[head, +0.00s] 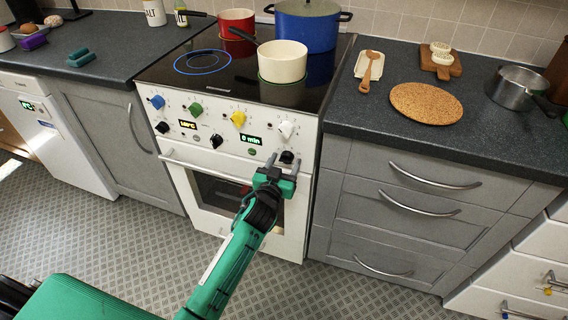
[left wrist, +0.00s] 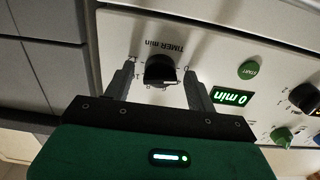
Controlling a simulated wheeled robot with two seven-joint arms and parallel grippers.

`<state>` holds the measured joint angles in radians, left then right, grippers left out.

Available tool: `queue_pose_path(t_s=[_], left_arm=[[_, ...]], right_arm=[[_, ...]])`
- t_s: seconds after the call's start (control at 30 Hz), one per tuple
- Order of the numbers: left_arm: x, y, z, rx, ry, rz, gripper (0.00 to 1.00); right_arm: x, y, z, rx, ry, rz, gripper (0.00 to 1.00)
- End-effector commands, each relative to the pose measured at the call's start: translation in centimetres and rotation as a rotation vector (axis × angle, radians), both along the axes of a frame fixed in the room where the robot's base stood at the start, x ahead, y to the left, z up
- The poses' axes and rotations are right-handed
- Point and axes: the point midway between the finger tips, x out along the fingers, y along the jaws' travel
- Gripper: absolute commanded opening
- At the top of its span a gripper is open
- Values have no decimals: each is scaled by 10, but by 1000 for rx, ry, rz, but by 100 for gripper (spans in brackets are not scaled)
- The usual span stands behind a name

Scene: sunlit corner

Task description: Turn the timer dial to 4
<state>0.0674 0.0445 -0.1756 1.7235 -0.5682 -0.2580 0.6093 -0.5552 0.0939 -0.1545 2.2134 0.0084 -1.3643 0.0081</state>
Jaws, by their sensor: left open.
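My left gripper (head: 281,158) is open, with one finger on each side of the dial; in the left wrist view (left wrist: 158,80) gaps show between the fingers and the knob. The timer display (head: 251,140) reads "0 min". The dial's pointer is too small to read surely. My right gripper is not in view.
The stove panel (head: 180,122) has blue, green, yellow and white knobs, more black knobs and a green start button (left wrist: 248,70). A cream pot (head: 282,62), red pot (head: 236,22) and blue pot (head: 306,28) stand on the cooktop. The oven door handle (head: 200,169) runs below the panel.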

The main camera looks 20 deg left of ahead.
Motion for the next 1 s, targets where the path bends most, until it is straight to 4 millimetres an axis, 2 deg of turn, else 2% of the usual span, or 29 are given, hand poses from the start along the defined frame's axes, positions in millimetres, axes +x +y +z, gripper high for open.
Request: queue_pose_path(t_s=[0.07,0.2,0.3,0.67,1.0], left_arm=[[0,0,0,0,0,0,57],[0,0,0,0,0,0,29],[0,0,0,0,0,0,13],[0,0,0,61,-1,0,13],[-1,0,1,302,-8,0,13]], right_arm=[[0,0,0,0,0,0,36],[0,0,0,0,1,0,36],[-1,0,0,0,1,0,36],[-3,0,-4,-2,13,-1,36],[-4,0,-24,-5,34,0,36]])
